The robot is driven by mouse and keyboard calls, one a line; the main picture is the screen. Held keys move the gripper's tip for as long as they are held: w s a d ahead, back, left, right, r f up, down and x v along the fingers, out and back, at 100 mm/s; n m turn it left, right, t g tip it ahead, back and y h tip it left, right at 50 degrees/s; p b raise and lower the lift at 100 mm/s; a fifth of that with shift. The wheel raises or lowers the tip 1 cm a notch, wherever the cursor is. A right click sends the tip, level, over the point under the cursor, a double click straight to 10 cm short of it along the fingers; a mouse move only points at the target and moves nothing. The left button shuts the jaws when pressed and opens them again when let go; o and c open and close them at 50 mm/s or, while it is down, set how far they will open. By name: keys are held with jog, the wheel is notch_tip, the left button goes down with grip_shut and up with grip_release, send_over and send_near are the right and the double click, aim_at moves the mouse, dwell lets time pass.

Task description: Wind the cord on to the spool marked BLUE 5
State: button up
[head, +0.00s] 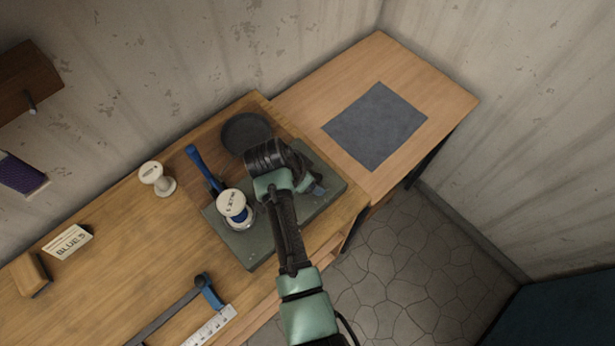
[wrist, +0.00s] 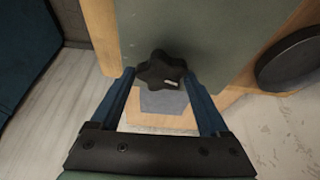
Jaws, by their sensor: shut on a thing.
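A white-topped spool (head: 231,204) with blue cord around its core stands on a grey-green base (head: 240,249); its label is too small to read surely. A card marked BLUE 5 (head: 70,242) stands at the left of the bench. My gripper (head: 318,190) is over the right part of the base. In the wrist view, my gripper (wrist: 160,75) is shut on a black star-shaped knob (wrist: 158,65), with a blue finger at each side of it. The knob is hidden behind my arm in the head view.
A second white spool (head: 157,178), a blue-handled tool (head: 203,168) and a dark round dish (head: 245,132) are near the base. A blue-ended tool (head: 207,291) and a ruler (head: 210,329) lie in front. A grey mat (head: 376,126) lies on the clear right-hand table.

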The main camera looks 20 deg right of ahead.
jog(key=shift+w+r, duration=0.1)
jog(key=o, duration=1.2)
jog(key=shift+o, duration=0.2)
jog(key=b+v, duration=0.2)
jog(key=v, duration=1.1)
